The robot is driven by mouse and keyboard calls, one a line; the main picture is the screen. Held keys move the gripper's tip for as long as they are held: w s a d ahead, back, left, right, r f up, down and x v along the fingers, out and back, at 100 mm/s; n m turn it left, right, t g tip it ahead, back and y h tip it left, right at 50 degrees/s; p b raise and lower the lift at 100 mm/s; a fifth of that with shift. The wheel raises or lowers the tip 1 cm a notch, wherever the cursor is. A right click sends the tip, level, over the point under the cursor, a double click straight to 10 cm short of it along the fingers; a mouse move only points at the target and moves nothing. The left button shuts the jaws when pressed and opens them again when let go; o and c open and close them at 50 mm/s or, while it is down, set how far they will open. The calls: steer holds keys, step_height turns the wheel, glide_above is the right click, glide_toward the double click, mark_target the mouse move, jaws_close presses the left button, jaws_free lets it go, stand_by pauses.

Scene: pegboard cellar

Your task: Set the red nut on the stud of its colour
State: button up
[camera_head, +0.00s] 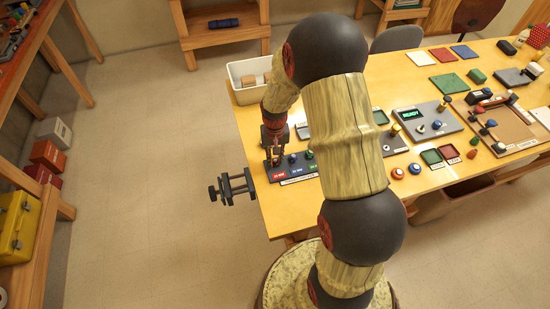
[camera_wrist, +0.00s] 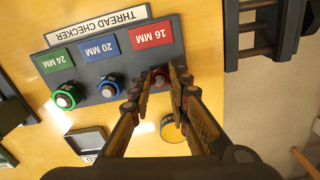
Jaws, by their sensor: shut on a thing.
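The thread checker board (camera_wrist: 118,62) lies on the table at its left end in the head view (camera_head: 313,173). It has a red 16 MM label (camera_wrist: 151,33), a blue 20 MM label and a green 24 MM label. A blue nut (camera_wrist: 109,88) and a green nut (camera_wrist: 66,96) sit at their own colours' places. My gripper (camera_wrist: 160,73) is shut on the red nut (camera_wrist: 158,77), at the red end of the board. The fingers partly hide the nut, and I cannot tell how it sits on the red stud. My gripper (camera_head: 273,158) points down in the head view.
A dark vise (camera_head: 232,186) sticks out from the table's left edge. A white bin (camera_head: 245,75) with blocks stands behind my gripper. A round yellow-rimmed thing (camera_wrist: 172,128) lies near the fingers. Orange and blue round pieces (camera_head: 398,173) and trays lie farther right.

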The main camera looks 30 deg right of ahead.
stand_by(0.3)
steer(key=o, duration=0.9)
steer(key=o, duration=0.5)
steer(key=shift+c, duration=0.2)
steer(key=shift+r, duration=0.1)
steer(key=shift+r+p, duration=2.75)
steer(key=shift+r, duration=1.2)
